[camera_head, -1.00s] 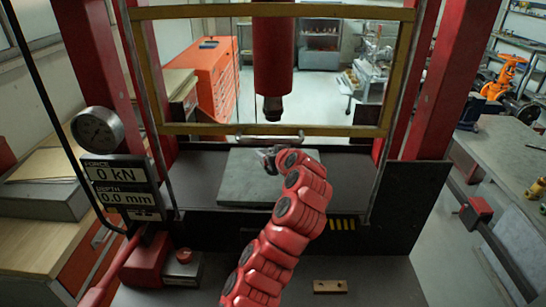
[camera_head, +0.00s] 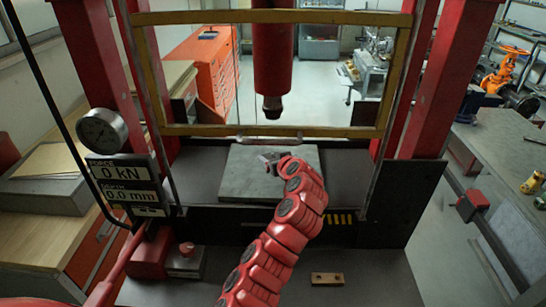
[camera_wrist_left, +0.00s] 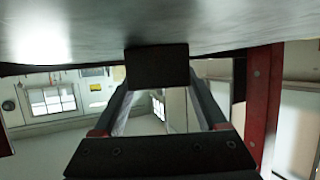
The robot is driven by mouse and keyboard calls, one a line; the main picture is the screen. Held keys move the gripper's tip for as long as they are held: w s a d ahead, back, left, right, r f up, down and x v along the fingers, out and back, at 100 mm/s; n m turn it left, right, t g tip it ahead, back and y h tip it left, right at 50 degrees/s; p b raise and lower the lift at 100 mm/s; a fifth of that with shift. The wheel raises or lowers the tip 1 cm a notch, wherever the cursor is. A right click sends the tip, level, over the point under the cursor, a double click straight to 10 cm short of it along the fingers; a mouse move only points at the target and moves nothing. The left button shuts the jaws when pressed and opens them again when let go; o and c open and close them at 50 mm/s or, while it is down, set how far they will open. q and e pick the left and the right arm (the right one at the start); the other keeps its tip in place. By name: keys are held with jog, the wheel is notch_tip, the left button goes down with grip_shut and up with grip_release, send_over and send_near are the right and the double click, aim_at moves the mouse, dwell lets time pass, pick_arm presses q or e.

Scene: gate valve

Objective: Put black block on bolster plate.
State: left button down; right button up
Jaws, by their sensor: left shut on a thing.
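The bolster plate (camera_head: 240,185) is a flat grey slab on the dark press bed, below the red ram. My left gripper (camera_head: 270,158) is over the plate's far middle part. In the left wrist view, my gripper (camera_wrist_left: 157,92) is shut on the black block (camera_wrist_left: 157,67), a small dark box between the fingertips. The plate's grey surface (camera_wrist_left: 80,28) fills the top of that view, right beside the block. I cannot tell whether the block touches it. In the head view the block is too small and too hidden by the gripper to make out clearly. My right gripper is not in view.
A yellow guard frame (camera_head: 270,131) crosses behind the plate, and the red ram (camera_head: 272,60) hangs above. Red columns (camera_head: 440,80) stand at both sides. A gauge (camera_head: 102,130) and force display (camera_head: 125,180) are at left. A small brass-coloured bar (camera_head: 328,279) lies in front.

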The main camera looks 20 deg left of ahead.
pick_arm(q)
jog(key=shift+c, duration=1.3)
grip_release()
jog(key=shift+o, duration=1.3)
jog(key=shift+s, duration=0.1)
jog(key=shift+r, duration=0.1)
jog(key=shift+s+d, duration=0.1)
jog(key=shift+d, duration=0.1)
jog(key=b+v, duration=0.4)
jog(key=v, duration=0.6)
jog(key=shift+s+d+r+b, duration=0.1)
jog(key=shift+s+d+b, duration=0.1)
jog(key=shift+d+b, duration=0.15)
jog(key=shift+s+d+r, duration=0.15)
jog(key=shift+s+r, duration=0.1)
jog(key=shift+s, duration=0.1)
